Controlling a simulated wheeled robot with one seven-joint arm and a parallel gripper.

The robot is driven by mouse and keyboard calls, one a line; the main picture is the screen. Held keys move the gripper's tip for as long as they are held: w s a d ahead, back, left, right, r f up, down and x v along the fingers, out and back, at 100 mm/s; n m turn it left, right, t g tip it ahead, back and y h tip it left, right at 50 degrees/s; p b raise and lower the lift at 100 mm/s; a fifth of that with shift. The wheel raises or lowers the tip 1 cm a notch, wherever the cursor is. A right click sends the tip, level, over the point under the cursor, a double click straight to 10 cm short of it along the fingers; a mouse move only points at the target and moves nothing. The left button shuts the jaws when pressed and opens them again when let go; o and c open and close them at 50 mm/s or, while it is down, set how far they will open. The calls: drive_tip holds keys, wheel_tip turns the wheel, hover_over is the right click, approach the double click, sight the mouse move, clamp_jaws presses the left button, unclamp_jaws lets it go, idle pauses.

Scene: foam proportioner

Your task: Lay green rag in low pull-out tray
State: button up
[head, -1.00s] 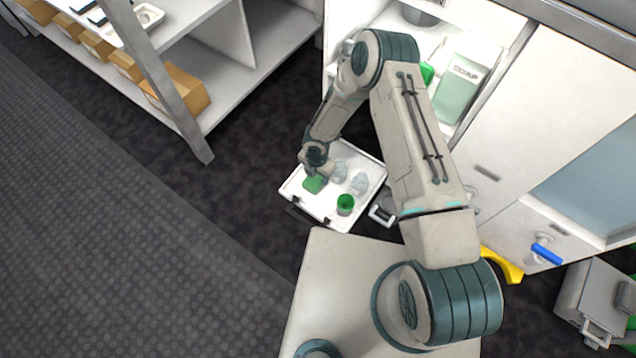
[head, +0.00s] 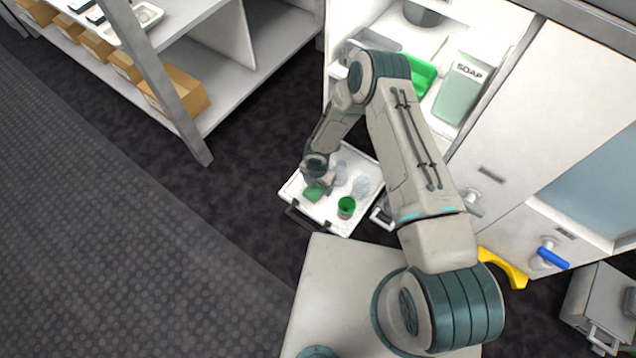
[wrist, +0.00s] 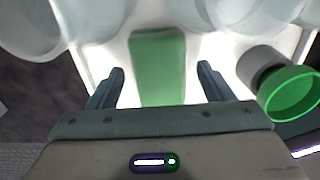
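The green rag (head: 314,194) lies on the white floor of the low pull-out tray (head: 288,190), near its left side. In the wrist view the rag (wrist: 158,62) is a flat green strip between my fingers, with a gap on each side. My gripper (head: 319,180) is over the tray beside the rag; in the wrist view my gripper (wrist: 161,82) has its two fingers wide apart and holds nothing. Part of the rag is hidden by my wrist in the head view.
Clear glass vessels (head: 360,186) and a green-topped cup (head: 346,207) stand in the tray near the rag. A cabinet with a soap container (head: 461,88) and a green bin (head: 421,76) rises behind. A yellow piece (head: 505,266) lies right. Floor at left is clear.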

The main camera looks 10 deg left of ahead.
sight(317, 185)
drive_tip(key=shift+r, duration=0.1)
wheel_tip(317, 185, up, 12)
drive_tip(key=p, duration=0.4)
drive_tip(key=shift+p, duration=0.4)
drive_tip(key=shift+r, duration=0.1)
drive_tip(key=w+d+r+m+h, duration=0.1)
drive_tip(key=d+r+m, duration=0.45)
drive_tip(key=r, duration=0.35)
drive_tip(key=w+d+r+m+t+h, duration=0.15)
drive_tip(key=d+r+m, duration=0.25)
drive_tip(key=d+r, duration=0.45)
drive_tip(key=w+d+r+m, duration=0.2)
drive_tip(key=d+r+m, duration=0.25)
drive_tip(key=r, duration=0.65)
drive_tip(key=s+d+r+m+y, duration=0.1)
drive_tip(key=s+d+r+m, duration=0.3)
drive_tip(key=s+r+m, duration=0.3)
drive_tip(key=s+d+r+m+y, duration=0.1)
drive_tip(key=s+d+r+m, duration=0.3)
drive_tip(key=s+r+m, duration=0.4)
drive_tip(key=shift+s+d+r+m, duration=0.25)
drive_tip(key=shift+s+m, duration=0.85)
drive_tip(key=shift+s, duration=0.75)
drive_tip(key=shift+y, duration=0.25)
